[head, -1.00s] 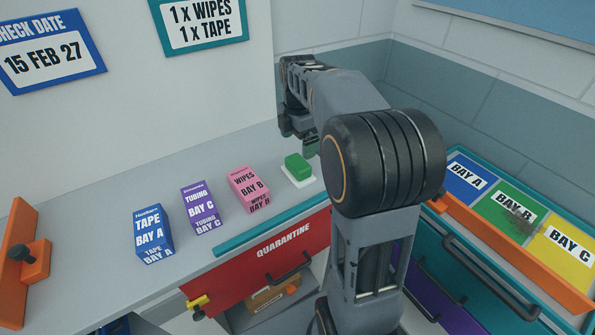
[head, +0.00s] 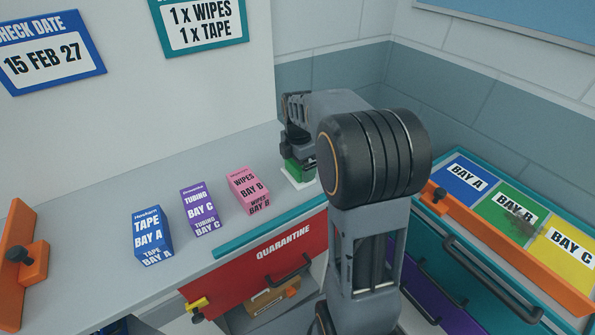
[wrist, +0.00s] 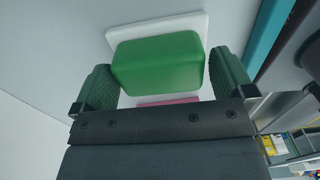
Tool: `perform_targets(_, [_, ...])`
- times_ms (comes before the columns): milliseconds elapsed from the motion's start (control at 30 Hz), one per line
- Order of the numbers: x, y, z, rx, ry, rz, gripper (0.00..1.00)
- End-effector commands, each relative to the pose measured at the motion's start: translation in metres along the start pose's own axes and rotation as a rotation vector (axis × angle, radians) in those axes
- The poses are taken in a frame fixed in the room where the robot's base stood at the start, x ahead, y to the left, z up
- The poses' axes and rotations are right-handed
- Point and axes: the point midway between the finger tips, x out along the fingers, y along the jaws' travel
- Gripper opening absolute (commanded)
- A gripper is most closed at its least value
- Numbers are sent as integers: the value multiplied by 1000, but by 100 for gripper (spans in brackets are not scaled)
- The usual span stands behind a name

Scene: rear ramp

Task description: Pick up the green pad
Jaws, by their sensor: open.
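The green pad (wrist: 160,62) is a small rounded block on a white base plate (wrist: 190,22), on the grey counter. In the head view the pad (head: 292,172) is partly hidden by my gripper (head: 298,158), which is down over it. In the wrist view my gripper (wrist: 160,85) is open, with one green-padded finger on each side of the pad's near end. A narrow gap shows beside the right finger; whether the left finger touches the pad I cannot tell.
Pink wipes (head: 248,190), purple tubing (head: 199,209) and blue tape (head: 152,234) boxes stand left of the pad. A teal strip (head: 270,229) edges the counter above the red quarantine drawer (head: 262,262). A bay tray (head: 436,193) is at right.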

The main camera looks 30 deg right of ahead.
Motion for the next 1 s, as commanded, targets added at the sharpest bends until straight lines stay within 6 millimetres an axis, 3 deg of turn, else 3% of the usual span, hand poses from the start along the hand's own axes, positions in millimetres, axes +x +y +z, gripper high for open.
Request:
perform_targets(67, [0, 0, 0, 0, 0, 0, 100])
perform_targets(500, [0, 0, 0, 0, 0, 0, 60])
perform_targets(767, [-2, 0, 0, 0, 0, 1, 60])
perform_targets(1000, [-24, 1, 0, 0, -2, 4, 60])
